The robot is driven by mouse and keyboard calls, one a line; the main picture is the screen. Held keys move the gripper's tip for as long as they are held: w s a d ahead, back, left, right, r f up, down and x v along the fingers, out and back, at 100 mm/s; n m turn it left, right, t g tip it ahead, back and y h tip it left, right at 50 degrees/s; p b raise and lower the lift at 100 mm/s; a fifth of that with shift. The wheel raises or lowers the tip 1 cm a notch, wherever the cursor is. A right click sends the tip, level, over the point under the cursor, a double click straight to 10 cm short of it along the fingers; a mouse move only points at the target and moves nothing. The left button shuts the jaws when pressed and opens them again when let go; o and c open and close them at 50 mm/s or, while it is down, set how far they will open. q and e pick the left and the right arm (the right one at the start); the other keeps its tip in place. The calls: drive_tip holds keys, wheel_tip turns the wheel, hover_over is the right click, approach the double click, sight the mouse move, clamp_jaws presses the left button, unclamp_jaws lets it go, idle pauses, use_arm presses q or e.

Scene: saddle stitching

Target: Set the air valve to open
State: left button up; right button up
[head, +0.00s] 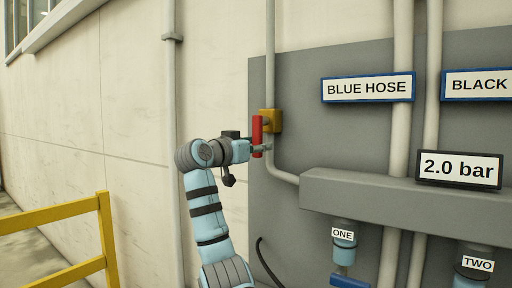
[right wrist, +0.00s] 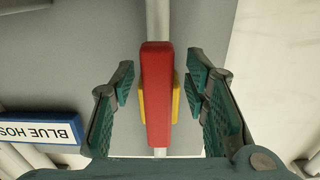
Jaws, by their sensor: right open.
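The air valve has a yellow body (head: 273,120) on a thin vertical pipe and a red lever handle (head: 257,134). The handle stands upright, in line with the pipe. My right gripper (head: 261,149) is at the handle's lower part. In the right wrist view the red handle (right wrist: 158,92) lies between the two open fingers of my right gripper (right wrist: 160,90), with a gap on each side. The yellow body (right wrist: 174,100) is partly hidden behind the handle. My left gripper is not in view.
A grey panel carries signs for BLUE HOSE (head: 367,88) and BLACK (head: 478,85). A 2.0 bar display (head: 459,168) sits on a grey manifold (head: 345,190) at the right, with outlets ONE (head: 343,235) and TWO (head: 477,264). A yellow railing (head: 107,240) stands at the left.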

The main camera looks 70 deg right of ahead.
drive_tip(key=w+a, duration=0.2)
drive_tip(key=a, duration=0.9)
drive_tip(key=shift+a, duration=0.4)
drive_tip(key=shift+d, duration=0.1)
drive_tip(key=shift+w, duration=0.1)
